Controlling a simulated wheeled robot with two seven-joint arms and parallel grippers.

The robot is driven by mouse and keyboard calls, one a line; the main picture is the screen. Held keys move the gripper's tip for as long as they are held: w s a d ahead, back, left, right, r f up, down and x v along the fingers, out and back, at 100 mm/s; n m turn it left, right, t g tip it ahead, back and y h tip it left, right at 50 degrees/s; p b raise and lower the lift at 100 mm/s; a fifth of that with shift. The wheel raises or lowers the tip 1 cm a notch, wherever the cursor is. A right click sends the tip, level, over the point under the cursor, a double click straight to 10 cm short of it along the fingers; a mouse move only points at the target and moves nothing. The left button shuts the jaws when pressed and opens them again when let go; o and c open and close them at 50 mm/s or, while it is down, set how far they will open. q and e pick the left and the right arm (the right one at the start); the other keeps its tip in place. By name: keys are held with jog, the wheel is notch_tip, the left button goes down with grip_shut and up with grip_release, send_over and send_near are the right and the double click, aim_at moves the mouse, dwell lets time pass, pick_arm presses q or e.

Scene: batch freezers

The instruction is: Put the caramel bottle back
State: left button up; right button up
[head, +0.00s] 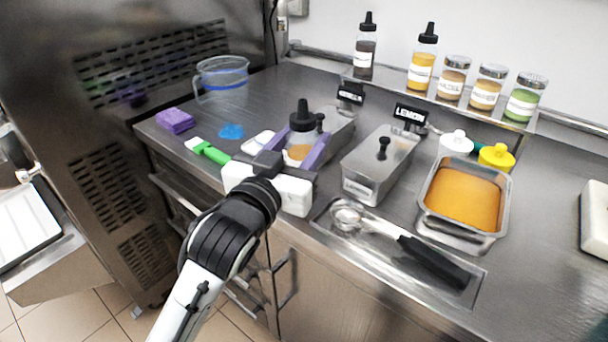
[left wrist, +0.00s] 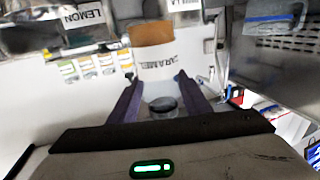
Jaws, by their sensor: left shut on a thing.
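The caramel bottle (head: 299,151), clear with a black nozzle cap and orange-brown sauce, stands between the purple fingers of my left gripper (head: 303,142). The gripper is shut on it, above the counter beside the steel tubs. In the left wrist view, the bottle (left wrist: 154,60) shows its white CARAMEL label between the fingers. Whether its base touches the counter cannot be told. The wall shelf (head: 394,84) holds a dark sauce bottle (head: 365,52) and a yellow sauce bottle (head: 422,62), with a bare stretch between them. My right gripper is not in view.
Lidded steel tubs (head: 380,163) with black signs stand right of the bottle. A pan of orange gelato (head: 463,195), a scoop tray (head: 391,252) and white and yellow lids lie farther right. A green-handled spatula (head: 210,152), purple sponge (head: 175,120) and clear jug (head: 222,75) are left.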

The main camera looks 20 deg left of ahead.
pick_arm(q)
jog(key=shift+f+b, duration=0.4)
jog(key=shift+f, duration=2.25)
jog(key=shift+f, duration=0.2)
jog(key=o, duration=1.1)
jog(key=shift+c, duration=0.2)
jog(key=shift+r, duration=0.1)
jog(key=shift+s, duration=0.1)
jog(key=s+a, duration=0.1)
jog(key=s, duration=1)
jog(key=shift+s+b, duration=0.3)
jog(key=shift+s, duration=0.05)
